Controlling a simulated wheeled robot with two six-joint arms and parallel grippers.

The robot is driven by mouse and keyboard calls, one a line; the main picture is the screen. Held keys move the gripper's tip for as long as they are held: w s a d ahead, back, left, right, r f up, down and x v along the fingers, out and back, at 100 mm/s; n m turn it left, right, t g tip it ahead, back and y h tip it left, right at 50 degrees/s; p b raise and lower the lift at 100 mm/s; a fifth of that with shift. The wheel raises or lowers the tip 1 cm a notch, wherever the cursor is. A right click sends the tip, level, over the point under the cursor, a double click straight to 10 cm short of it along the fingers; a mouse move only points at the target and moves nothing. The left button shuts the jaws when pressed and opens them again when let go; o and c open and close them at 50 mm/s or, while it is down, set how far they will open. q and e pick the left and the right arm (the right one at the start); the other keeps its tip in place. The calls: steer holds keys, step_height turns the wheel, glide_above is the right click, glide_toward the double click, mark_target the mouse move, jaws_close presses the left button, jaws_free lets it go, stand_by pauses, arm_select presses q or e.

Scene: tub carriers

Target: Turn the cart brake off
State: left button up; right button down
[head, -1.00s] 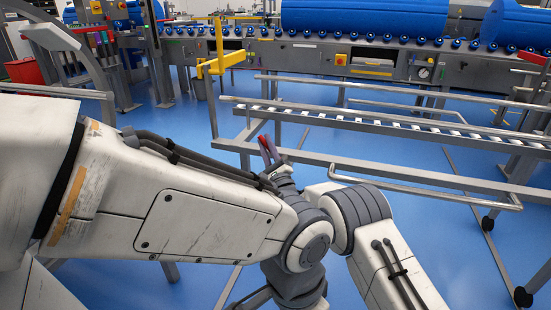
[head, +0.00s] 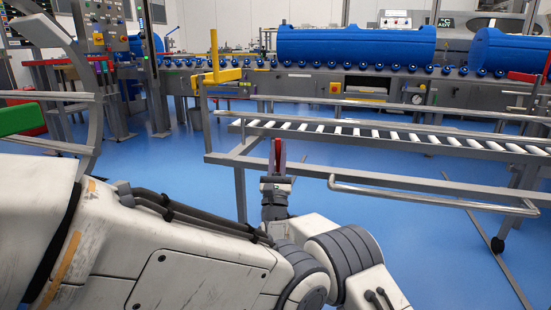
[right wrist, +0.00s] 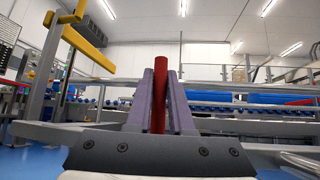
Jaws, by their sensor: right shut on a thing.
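The cart (head: 330,172) is a grey metal frame with a bed of white rollers, in the middle and right of the head view. A yellow bar (head: 222,75) sits on a post at its left end. My right gripper (head: 277,155) is upright in front of the cart's near rail, shut on a slim red rod. In the right wrist view the red rod (right wrist: 159,97) stands upright between the two purple fingers. I cannot tell whether the rod is joined to the cart. No part is clearly marked as the brake. My left gripper is not in view.
A conveyor (head: 390,88) with blue rollers runs behind the cart and carries a large blue tub (head: 355,46). A bent tubular rail (head: 430,200) juts from the cart's near side. A control panel (head: 103,12) stands at back left. Blue floor is open left of the cart.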

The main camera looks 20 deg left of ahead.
steer(key=shift+w+d+r+m+h, duration=0.1)
steer(key=shift+d+m+h, duration=0.1)
steer(key=shift+m+h, duration=0.25)
steer(key=c, duration=0.8)
jaws_free()
steer(key=shift+y, duration=0.25)
steer(key=shift+s+f+b, duration=0.4)
steer(key=shift+f+b, duration=0.1)
steer(key=b+v, duration=0.6)
steer(key=v, duration=0.3)
steer(key=shift+s, duration=0.15)
steer(key=shift+f, duration=0.1)
